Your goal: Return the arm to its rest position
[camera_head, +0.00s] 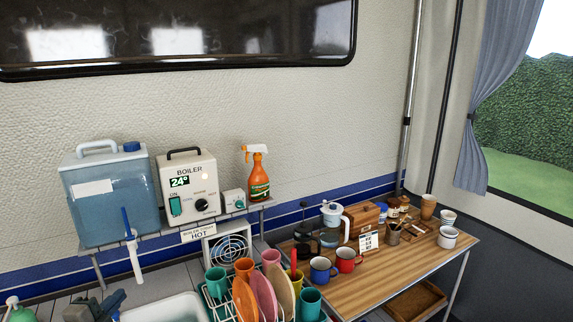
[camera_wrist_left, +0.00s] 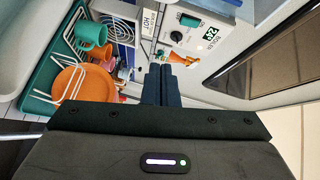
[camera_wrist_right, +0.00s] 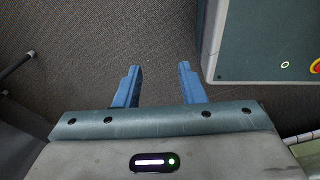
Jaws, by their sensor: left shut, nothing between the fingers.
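My left gripper (camera_head: 112,300) is at the bottom left of the head view, near the left edge of the sink. In the left wrist view its blue fingers (camera_wrist_left: 163,72) are together with nothing between them. My right gripper (camera_wrist_right: 159,70) shows only in its own wrist view. Its two blue fingers are apart and empty, above grey carpet (camera_wrist_right: 100,40). A dark teal-topped body, perhaps my own base, is to the right of those fingers.
A white sink (camera_head: 165,308) and a dish rack (camera_head: 222,312) with cups and plates are at the bottom. A water jug (camera_head: 108,200), a boiler (camera_head: 188,185) and a spray bottle (camera_head: 258,178) stand on a shelf. A wooden table (camera_head: 425,262) with mugs is at the right.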

